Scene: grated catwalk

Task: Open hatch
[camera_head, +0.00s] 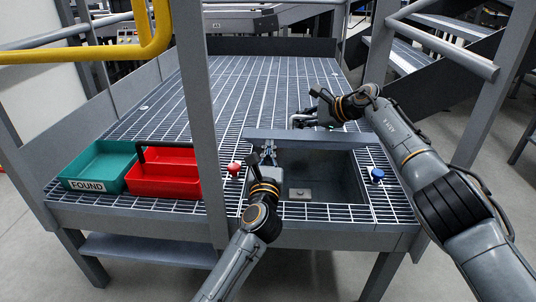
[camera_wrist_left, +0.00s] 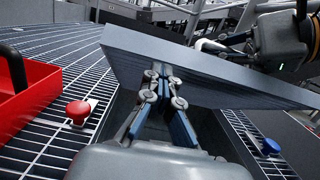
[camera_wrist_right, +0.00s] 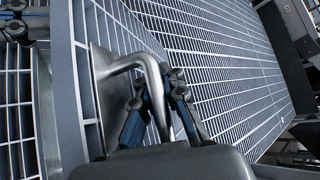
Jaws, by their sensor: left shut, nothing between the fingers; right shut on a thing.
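The hatch lid (camera_head: 310,139) stands raised above a dark open recess (camera_head: 335,172) in the grated deck. The left wrist view shows its flat face (camera_wrist_left: 205,72), tilted. My right gripper (camera_head: 303,118) is behind the lid in the head view. In the right wrist view my right gripper (camera_wrist_right: 158,80) is shut on the bent grey metal handle (camera_wrist_right: 122,63) of the lid. My left gripper (camera_head: 268,148) is shut and empty over the recess's left part. In the left wrist view its fingertips (camera_wrist_left: 161,70) are against or very near the lid's face; contact cannot be told.
A red knob (camera_head: 234,169) stands left of the recess and a blue knob (camera_head: 377,174) right of it. A red tray (camera_head: 165,178) and a teal FOUND tray (camera_head: 100,163) sit at left. A grey post (camera_head: 200,110) rises in front. Behind, the grating is clear.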

